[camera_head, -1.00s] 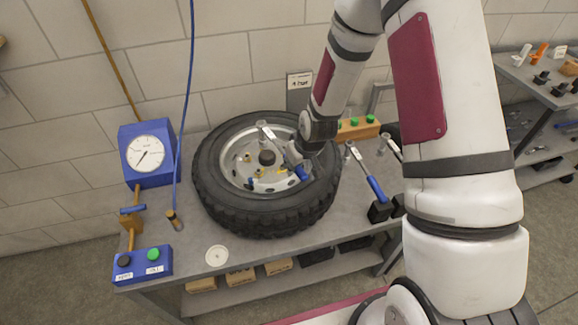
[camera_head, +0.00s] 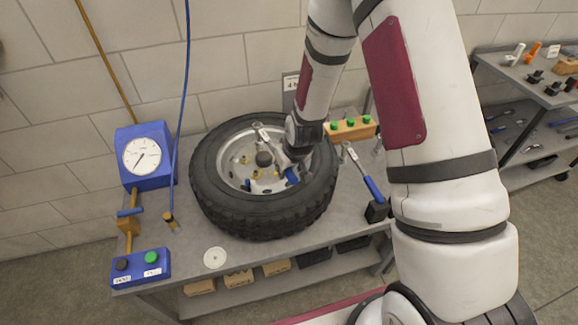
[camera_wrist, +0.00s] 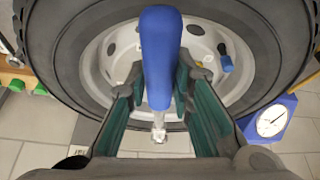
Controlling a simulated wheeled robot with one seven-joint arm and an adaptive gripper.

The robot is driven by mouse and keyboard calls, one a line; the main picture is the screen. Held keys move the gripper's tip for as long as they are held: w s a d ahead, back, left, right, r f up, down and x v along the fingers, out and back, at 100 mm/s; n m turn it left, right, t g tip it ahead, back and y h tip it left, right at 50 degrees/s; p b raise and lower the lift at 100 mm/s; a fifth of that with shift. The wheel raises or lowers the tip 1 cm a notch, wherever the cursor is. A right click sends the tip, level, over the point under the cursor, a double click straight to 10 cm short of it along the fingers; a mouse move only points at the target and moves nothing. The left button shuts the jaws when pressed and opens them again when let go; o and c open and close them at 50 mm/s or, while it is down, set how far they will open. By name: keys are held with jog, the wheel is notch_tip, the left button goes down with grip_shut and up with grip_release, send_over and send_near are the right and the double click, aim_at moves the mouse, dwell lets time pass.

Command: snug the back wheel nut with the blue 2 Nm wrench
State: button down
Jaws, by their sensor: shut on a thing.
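My gripper (camera_wrist: 158,100) is shut on the blue-handled wrench (camera_wrist: 162,50); its blue handle stands between the green-padded fingers and its metal shaft runs toward the bottom of the wrist view. In the head view, my gripper (camera_head: 291,160) is over the right part of the wheel (camera_head: 262,225), which lies flat on the bench. The wrench's metal head (camera_head: 257,126) is over the back part of the pale rim. The back nut cannot be made out beneath it. Brass-coloured nuts (camera_head: 257,174) show nearer the front. The wrench's torque marking is not readable.
A blue dial gauge (camera_head: 142,155), a button box (camera_head: 140,267) and a hanging hose (camera_head: 184,80) are at left. A white disc (camera_head: 215,257) lies in front.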

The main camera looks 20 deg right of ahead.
jog(key=shift+s+a+m, duration=0.1)
jog(key=shift+a+m, duration=0.3)
jog(key=shift+a, duration=0.35)
jog(key=a+m+h, duration=0.1)
jog(key=a, duration=0.2)
jog(key=shift+s+a+m+p, duration=0.1)
jog(key=shift+a+m+p, duration=0.05)
jog(key=shift+m+p, duration=0.2)
dwell(0.6)
dwell(0.3)
jog(key=shift+w+a+m+h, duration=0.2)
jog(key=shift+a+m, duration=0.3)
jog(key=shift+a, duration=0.35)
jog(key=shift+w+a+m+h, duration=0.1)
jog(key=shift+a+m+h, duration=0.1)
jog(key=shift+a+m, duration=0.45)
jog(key=shift+a, duration=0.3)
